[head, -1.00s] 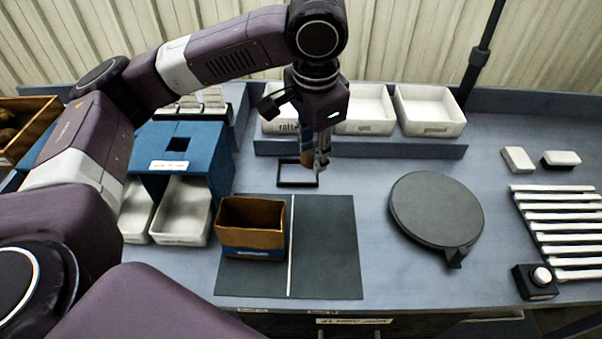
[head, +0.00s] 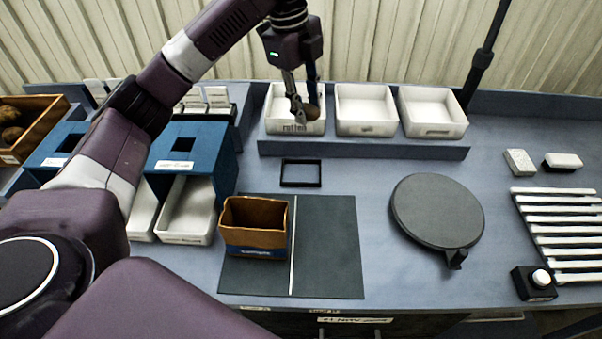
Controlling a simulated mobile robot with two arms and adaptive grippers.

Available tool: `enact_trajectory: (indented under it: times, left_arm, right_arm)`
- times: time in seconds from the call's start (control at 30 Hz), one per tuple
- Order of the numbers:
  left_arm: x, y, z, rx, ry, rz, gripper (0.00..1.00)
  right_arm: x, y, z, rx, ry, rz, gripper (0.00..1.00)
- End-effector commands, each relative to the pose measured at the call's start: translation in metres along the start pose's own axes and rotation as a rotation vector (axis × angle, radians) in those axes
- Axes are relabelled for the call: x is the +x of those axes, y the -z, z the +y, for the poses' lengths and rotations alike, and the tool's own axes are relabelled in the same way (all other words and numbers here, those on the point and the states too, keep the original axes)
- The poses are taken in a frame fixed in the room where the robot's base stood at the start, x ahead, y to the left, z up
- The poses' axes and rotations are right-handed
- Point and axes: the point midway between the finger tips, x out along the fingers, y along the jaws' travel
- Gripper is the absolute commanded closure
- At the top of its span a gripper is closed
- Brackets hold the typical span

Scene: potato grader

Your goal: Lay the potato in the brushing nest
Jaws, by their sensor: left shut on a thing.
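My left gripper (head: 304,106) hangs at the back of the bench, in front of or over the white tray labelled "rotten" (head: 277,123). It is shut on a small brownish thing, which looks like the potato (head: 311,113); the fingers hide part of it. A small black rectangular frame (head: 300,185) lies empty on the bench, nearer than the gripper; it may be the brushing nest, but I see no label on it. My right gripper is out of view.
Two more white trays (head: 366,131) (head: 433,131) stand at the back. A brown open box (head: 254,237) stands on a dark mat (head: 327,250). A round black disc (head: 436,208), white rods (head: 556,215) and two small blocks (head: 519,162) lie right. Blue chute housings (head: 192,137) stand left.

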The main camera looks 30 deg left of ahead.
Motion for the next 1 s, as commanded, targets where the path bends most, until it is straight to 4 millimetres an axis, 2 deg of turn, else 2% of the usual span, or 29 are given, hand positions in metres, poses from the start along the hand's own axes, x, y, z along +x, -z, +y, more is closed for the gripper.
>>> enact_trajectory:
  times: [0.2,0.37,0.47,0.9,1.0]
  left_arm:
    - [0.001,-0.016,-0.004,0.185,-0.019,0.028,1.00]
    - [0.003,-0.021,-0.005,0.250,-0.025,0.037,1.00]
    - [0.013,-0.023,-0.003,0.262,-0.030,0.038,1.00]
    - [0.122,-0.034,0.014,0.260,-0.030,0.037,1.00]
    - [0.140,-0.035,0.017,0.261,-0.029,0.038,1.00]
  right_arm:
    - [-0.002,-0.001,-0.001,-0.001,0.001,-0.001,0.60]
    - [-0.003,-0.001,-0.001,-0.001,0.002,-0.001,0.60]
    - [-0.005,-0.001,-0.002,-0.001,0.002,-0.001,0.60]
    - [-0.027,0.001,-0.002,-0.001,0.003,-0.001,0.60]
    - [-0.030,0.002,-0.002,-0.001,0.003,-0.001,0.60]
